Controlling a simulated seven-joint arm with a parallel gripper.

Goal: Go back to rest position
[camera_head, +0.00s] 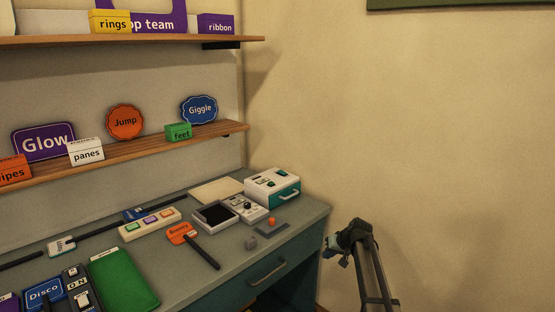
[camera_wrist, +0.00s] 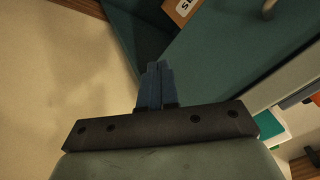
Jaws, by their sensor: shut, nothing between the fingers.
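My gripper (camera_wrist: 156,68) shows in the wrist view with its two blue fingers close together, shut and empty. In the head view my gripper (camera_head: 331,243) is small, at the right of the counter's right end, over the floor side near the wall. It is apart from everything on the counter. The counter (camera_head: 205,262) has a grey top and a teal front with a drawer handle.
The counter bears a white and teal box (camera_head: 272,188), a grey tray device (camera_head: 214,216), an orange paddle sign (camera_head: 183,233) and a green folder (camera_head: 122,278). Two wooden shelves (camera_head: 222,130) with signs and boxes hang above.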

